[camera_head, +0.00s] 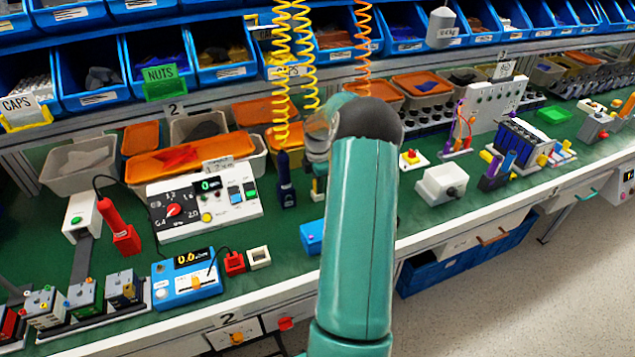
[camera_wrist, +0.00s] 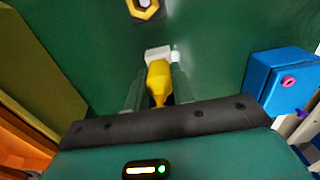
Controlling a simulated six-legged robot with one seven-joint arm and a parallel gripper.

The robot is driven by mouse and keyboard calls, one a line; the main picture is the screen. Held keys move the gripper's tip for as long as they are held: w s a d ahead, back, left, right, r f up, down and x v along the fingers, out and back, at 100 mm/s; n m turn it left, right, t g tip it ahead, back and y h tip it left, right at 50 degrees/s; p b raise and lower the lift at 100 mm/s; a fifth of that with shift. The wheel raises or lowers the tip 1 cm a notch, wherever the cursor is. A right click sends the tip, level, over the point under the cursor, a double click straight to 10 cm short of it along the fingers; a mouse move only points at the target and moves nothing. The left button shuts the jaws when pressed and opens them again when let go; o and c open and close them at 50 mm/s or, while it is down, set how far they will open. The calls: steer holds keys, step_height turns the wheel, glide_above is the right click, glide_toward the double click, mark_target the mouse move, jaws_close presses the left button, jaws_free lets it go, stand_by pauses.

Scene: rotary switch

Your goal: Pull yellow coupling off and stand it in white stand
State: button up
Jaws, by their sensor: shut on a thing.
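In the wrist view, my gripper (camera_wrist: 158,92) is shut on the yellow coupling (camera_wrist: 158,78), with a finger on each side of it. A small white piece (camera_wrist: 157,53) shows at the coupling's far end. I cannot tell if it is the white stand or whether the two touch. In the head view, my arm hides most of the gripper. A small pale yellow and white bit (camera_head: 317,190) shows just left of the arm, too small to tell apart.
A blue box (camera_head: 311,237) stands left of my arm; it also shows in the wrist view (camera_wrist: 280,82). A yellow hexagonal piece (camera_wrist: 146,7) lies at the wrist view's top edge. A dark blue tool (camera_head: 286,180) hangs on a yellow coil. A white switch panel (camera_head: 205,200) stands left.

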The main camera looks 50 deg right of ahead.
steer(key=shift+f, duration=0.2)
stand_by(0.3)
steer(key=o, duration=1.1)
steer(key=shift+c, duration=0.2)
step_height(320, 180, up, 14)
steer(key=shift+f, duration=0.15)
